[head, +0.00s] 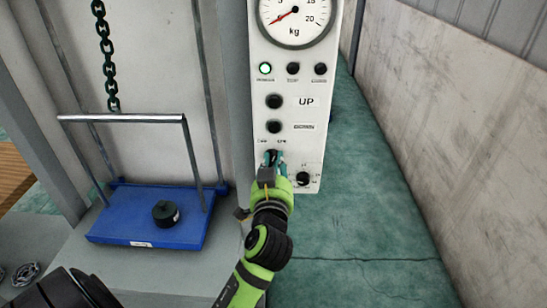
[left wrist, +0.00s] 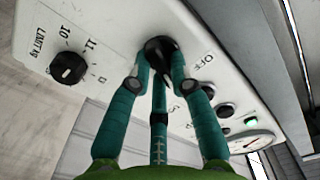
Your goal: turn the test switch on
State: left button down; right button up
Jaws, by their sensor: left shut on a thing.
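The test switch is a black knob (head: 271,153) low on the white control panel (head: 311,155), below the UP and DOWN buttons. My left gripper (head: 272,158) is shut on the knob, its teal fingers around it. In the left wrist view, the fingers (left wrist: 160,68) press on both sides of the black knob (left wrist: 159,45). An OFF label shows to the right of the knob there. The fingers hide much of the knob, so I cannot tell which way it points. My right gripper is not in view.
A black limit dial (head: 302,179) sits beside the switch. A green lamp (head: 265,68) is lit among darker ones below the kg gauge (head: 294,16). A blue platform (head: 150,226) with a dark weight (head: 165,213) stands left. The floor at right is clear.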

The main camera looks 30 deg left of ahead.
pick_arm(q)
jog(key=shift+m+p, duration=0.4)
jog(key=shift+m, duration=0.6)
jog(key=c, duration=1.1)
grip_release()
jog(key=v, duration=0.7)
jog(key=shift+s+d, duration=0.15)
jog(key=shift+s, duration=0.1)
jog(key=shift+f, duration=0.15)
